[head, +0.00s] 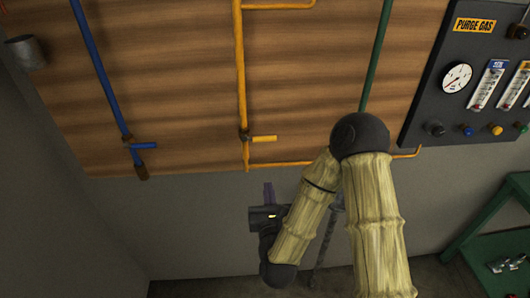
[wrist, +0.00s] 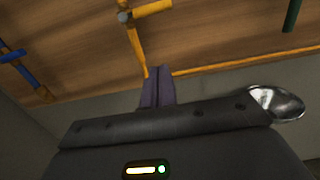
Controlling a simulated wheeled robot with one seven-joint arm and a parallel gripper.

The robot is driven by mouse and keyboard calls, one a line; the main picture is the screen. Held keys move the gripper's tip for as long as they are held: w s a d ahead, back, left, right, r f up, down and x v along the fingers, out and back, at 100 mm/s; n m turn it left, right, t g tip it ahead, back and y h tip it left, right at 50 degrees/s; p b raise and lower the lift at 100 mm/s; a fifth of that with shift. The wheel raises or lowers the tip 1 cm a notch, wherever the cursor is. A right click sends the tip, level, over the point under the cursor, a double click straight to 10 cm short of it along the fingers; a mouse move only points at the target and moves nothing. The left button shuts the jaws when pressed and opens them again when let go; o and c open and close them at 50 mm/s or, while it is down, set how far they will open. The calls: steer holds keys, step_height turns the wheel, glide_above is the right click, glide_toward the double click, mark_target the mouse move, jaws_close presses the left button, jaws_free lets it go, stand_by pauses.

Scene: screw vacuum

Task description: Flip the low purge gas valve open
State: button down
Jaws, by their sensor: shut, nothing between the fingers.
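A yellow pipe (head: 240,75) runs down the wooden wall, and a yellow valve handle (head: 264,138) sticks out to the right, across the pipe. The same handle shows at the top of the wrist view (wrist: 153,9), with its grey pivot at its left end. No label on this valve is readable; the yellow piping runs toward the purge gas panel. My gripper (head: 269,188) is below the handle and apart from it, in front of the grey lower wall. Its purple fingers (wrist: 157,88) are shut together and empty, pointing up toward the yellow pipe.
A blue pipe (head: 92,55) with a blue handle (head: 144,145) is to the left. A green pipe (head: 376,50) and the dark PURGE GAS panel (head: 420,110) are to the right. A shiny metal dish (wrist: 277,103) is right of my gripper. A green stand (head: 465,225) is at far right.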

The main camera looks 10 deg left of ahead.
mark_target(260, 139)
steer(key=shift+w+f, duration=0.1)
steer(key=w+a+r, duration=0.1)
steer(key=w+r, duration=0.1)
steer(key=w, duration=0.3)
steer(key=w+a+r+p, duration=0.1)
steer(key=w+a+r, duration=0.1)
steer(key=w, duration=0.3)
steer(key=shift+w+r, duration=0.15)
steer(key=shift+r, duration=0.15)
stand_by(0.4)
steer(key=shift+d, duration=0.1)
